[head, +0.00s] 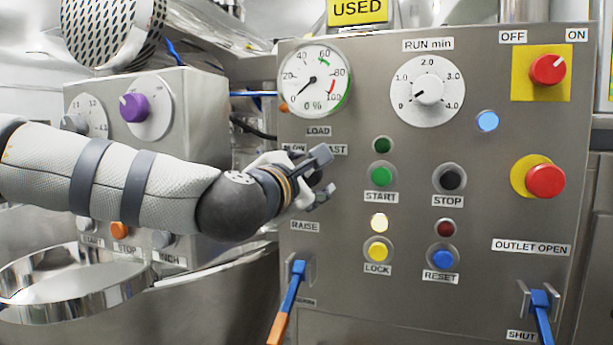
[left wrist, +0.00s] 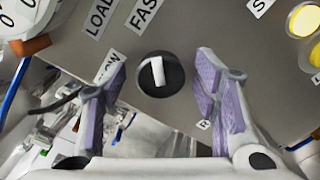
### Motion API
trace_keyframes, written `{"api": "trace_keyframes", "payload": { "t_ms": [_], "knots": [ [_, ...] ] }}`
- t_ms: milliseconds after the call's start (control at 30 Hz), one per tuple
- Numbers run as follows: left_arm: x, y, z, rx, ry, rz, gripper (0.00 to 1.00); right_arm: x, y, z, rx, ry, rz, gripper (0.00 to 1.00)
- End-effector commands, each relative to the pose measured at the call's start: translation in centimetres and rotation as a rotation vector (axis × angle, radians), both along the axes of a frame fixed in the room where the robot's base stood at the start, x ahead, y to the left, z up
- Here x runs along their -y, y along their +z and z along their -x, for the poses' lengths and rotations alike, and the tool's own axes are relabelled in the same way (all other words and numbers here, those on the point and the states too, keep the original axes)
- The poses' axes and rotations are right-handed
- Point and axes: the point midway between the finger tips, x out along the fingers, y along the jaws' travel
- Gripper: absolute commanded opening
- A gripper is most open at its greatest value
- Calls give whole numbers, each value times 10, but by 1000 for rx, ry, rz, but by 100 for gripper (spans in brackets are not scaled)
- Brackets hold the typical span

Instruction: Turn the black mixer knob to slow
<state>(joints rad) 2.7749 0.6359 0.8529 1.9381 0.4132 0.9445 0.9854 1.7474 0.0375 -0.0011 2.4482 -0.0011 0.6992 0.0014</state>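The black mixer knob (left wrist: 146,79), a round dial with a white bar across it, sits on the grey panel between the fingers in the left wrist view. In the head view it is mostly hidden behind my left gripper (head: 321,176). My left gripper is open, also seen in the left wrist view (left wrist: 160,74), with one finger on each side of the knob and a gap on both sides. The FAST label (left wrist: 146,14) is clear; the SLOW label (left wrist: 110,66) is partly covered by a finger. Which label the bar points to, I cannot tell. My right gripper is not in view.
Above the knob is the load gauge (head: 316,82). The green START button (head: 381,175) and yellow LOCK button (head: 377,250) are to its right. A blue and orange lever (head: 291,292) sticks out below. A second control box (head: 190,105) stands at the left.

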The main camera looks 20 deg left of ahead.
Motion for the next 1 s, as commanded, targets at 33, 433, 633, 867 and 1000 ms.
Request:
{"api": "trace_keyframes", "payload": {
  "t_ms": [33, 433, 633, 867, 1000],
  "knots": [
    [0, 0, 0, 0, 0, 0, 43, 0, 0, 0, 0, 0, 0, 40],
    [0, 0, 0, -1, 1, 11, 8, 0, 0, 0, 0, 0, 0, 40],
    [0, -1, 0, -4, 2, 87, 8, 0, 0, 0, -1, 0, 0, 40],
    [-1, -1, 0, -11, 1, 269, 8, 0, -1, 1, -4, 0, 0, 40],
    [-1, -2, 0, -17, 2, 403, 8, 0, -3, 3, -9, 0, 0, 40]
  ]
}}
